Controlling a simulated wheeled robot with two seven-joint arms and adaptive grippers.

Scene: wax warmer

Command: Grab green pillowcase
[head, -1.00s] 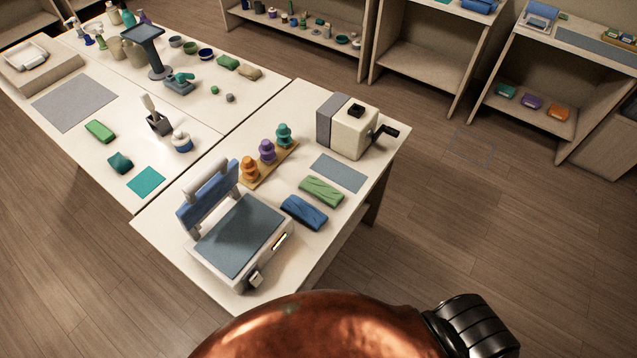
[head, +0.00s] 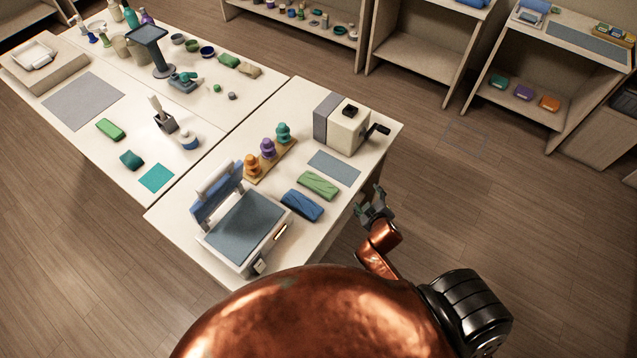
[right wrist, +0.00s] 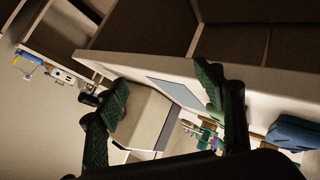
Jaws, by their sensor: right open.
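A folded green cloth, which looks like the green pillowcase (head: 318,185), lies flat on the near table between a grey-blue mat and a folded blue cloth (head: 302,205). My right gripper (head: 372,203) is just off the table's right edge, to the right of the green cloth and apart from it. In the right wrist view its two fingers (right wrist: 163,95) are spread with nothing between them. The blue cloth (right wrist: 292,130) shows there at the right; I cannot clearly make out the green cloth behind the finger. My left gripper is not in view.
A cream box with a black crank (head: 348,122) stands at the table's far right corner. A press with an open blue lid (head: 240,228) stands at the near left. Colored stacked figures (head: 268,150) stand on a wooden strip. The grey-blue mat (head: 334,167) is bare.

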